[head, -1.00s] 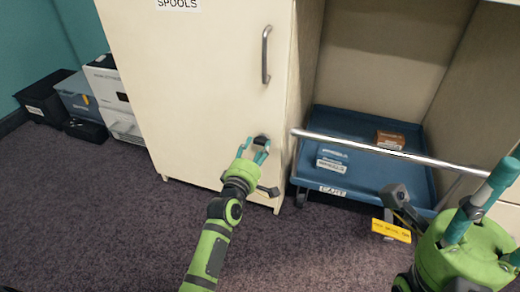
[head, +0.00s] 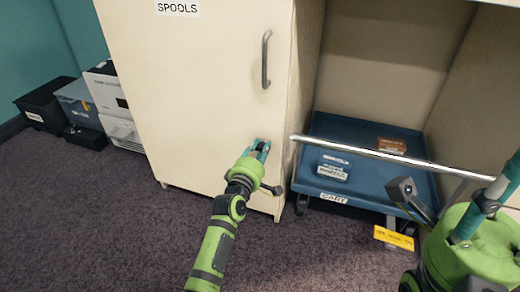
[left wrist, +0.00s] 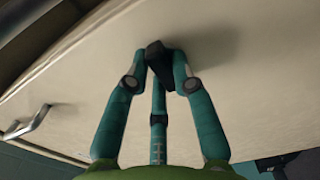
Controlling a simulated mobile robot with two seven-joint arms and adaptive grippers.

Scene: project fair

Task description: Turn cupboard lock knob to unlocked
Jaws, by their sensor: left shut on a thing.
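The cream cupboard (head: 205,95) stands upright with its door shut, a SPOOLS label at the top and a metal bar handle (head: 266,60). Its small black lock knob (left wrist: 158,60) sits low on the door, below the handle. My left gripper (head: 260,146) is at the door with its teal fingers closed around the knob. In the left wrist view the fingers hold the knob from both sides, and part of it is hidden behind them. The knob's lock marks cannot be made out. My right gripper (head: 492,205) is at the lower right, and its fingertips are partly out of frame.
A blue cart (head: 375,180) labelled CART, with small boxes on it and a metal push bar (head: 390,153), stands right of the cupboard. A yellow tag (head: 394,237) is near my right arm. Dark and white boxes (head: 105,90) stand at the left. The carpet in front is clear.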

